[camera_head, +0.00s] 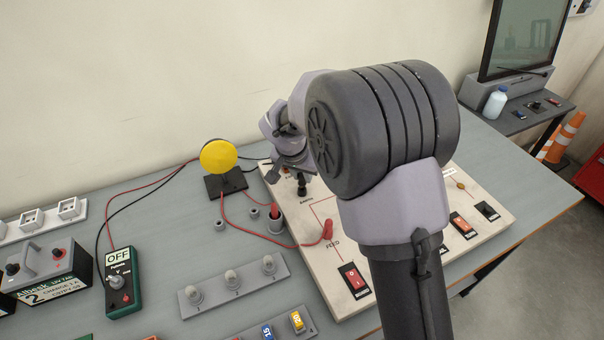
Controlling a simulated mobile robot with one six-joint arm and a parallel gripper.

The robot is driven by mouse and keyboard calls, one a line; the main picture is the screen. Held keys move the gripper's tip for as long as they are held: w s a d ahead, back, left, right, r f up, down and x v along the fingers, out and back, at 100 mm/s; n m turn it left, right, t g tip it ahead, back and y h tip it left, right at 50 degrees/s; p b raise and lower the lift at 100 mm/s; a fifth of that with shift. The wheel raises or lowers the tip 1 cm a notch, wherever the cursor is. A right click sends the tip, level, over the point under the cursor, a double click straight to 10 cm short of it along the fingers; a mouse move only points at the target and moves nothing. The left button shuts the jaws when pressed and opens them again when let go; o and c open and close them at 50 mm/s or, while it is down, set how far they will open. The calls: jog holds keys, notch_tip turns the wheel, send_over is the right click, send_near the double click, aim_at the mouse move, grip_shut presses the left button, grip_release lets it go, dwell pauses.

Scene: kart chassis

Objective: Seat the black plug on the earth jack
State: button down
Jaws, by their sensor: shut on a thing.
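The black plug (302,186) shows as a small dark upright piece under my wrist, at the EARTH marking of the pale board (345,312). My gripper (299,174) is small and partly hidden by my own arm; it is shut on the black plug from above. The earth jack is hidden under the plug, so I cannot tell whether the plug is in it or just above it. A thin black lead runs behind the yellow disc towards my gripper.
A red plug (328,229) sits at the FEED marking, its red lead looping left. The yellow disc (218,156) stands on a black base, left of my gripper. My arm covers the board's middle.

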jog(key=shift+f+b, duration=1.05)
jog(key=shift+b, duration=0.15)
dwell(0.4)
jog(key=c, duration=1.2)
grip_release()
jog(key=p+v, duration=0.5)
jog(key=v, duration=1.2)
jog(key=shift+r, duration=0.25)
jog(key=s+d+r+y+b, duration=0.1)
jog(key=s+d+r, duration=0.2)
jog(key=s+d, duration=0.35)
jog(key=s+d+r+y, duration=0.1)
jog(key=s+d+r, duration=0.2)
jog(key=s, duration=0.6)
jog(key=s+f+t+y, duration=0.1)
jog(key=s+f, duration=0.1)
jog(key=s, duration=0.8)
jog(key=shift+s+d+t+y+b, duration=0.3)
jog(key=shift+d+y, duration=0.1)
jog(key=shift+d, duration=0.05)
